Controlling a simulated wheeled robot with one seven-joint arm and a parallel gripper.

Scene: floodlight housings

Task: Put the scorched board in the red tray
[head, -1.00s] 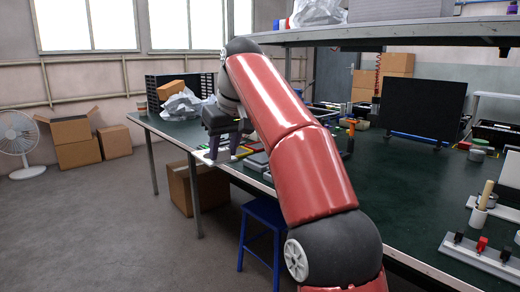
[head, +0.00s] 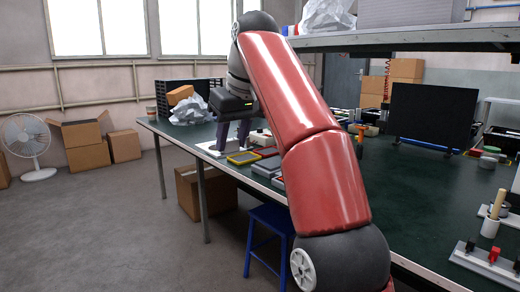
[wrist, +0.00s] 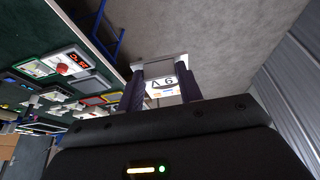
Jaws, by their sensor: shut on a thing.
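My gripper (head: 232,136) is over the far left end of the green workbench, close to its front edge. In the wrist view, my gripper (wrist: 161,90) is shut on a pale flat piece (wrist: 160,83) with dark marks like characters between its fingers. I cannot tell from the marks whether this is the scorched board. A tray with a red rim (head: 267,152) lies on the bench just right of the gripper, behind a yellow-rimmed tray (head: 243,158). Another red edge shows nearer, partly hidden by my arm.
A white flat thing (head: 210,149) lies at the bench edge by the gripper. A grey closed-looking box (head: 266,168) lies by the trays. Crumpled plastic (head: 195,108) and a black rack stand behind. A blue stool (head: 270,218) is below the edge. My arm hides the middle of the bench.

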